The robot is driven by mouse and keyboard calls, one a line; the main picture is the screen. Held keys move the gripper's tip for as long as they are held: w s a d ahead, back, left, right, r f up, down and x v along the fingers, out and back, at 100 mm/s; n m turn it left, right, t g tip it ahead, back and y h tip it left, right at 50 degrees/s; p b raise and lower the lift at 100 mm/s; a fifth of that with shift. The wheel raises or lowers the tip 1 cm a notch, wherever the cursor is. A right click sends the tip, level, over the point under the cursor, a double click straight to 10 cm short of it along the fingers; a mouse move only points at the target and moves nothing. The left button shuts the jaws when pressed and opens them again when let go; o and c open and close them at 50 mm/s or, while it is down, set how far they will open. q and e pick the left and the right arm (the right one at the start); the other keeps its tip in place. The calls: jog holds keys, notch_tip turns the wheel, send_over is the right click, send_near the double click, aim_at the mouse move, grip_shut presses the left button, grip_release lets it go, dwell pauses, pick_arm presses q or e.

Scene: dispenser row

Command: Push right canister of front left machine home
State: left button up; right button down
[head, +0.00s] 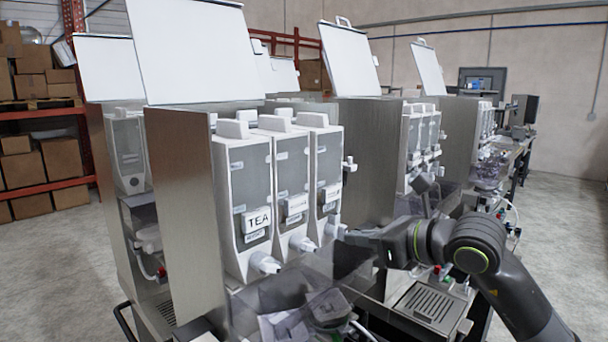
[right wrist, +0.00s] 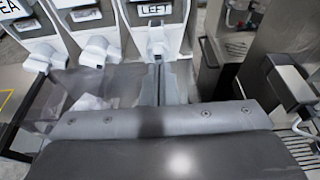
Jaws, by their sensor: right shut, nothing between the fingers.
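The front left machine (head: 175,190) has its lid raised and holds a row of three pale canisters. The left one is labelled TEA. The right canister (head: 327,165) is at the row's right end; in the right wrist view its lower front (right wrist: 168,38) shows below a label reading LEFT. My right gripper (head: 345,235) is shut and empty, its fingers at the lower front of the right canister, by its spout. In the right wrist view the closed fingers (right wrist: 160,82) point at the spout; whether they touch it is unclear. My left gripper is out of view.
The middle canister (head: 291,185) stands close on the left. A clear bin (head: 290,310) with pale contents lies below the spouts. More machines stand behind to the right, and a drip tray (head: 428,302) lies under my right arm.

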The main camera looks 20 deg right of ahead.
jog(key=shift+w+a, duration=0.15)
jog(key=shift+w, duration=0.15)
jog(key=shift+b, duration=0.35)
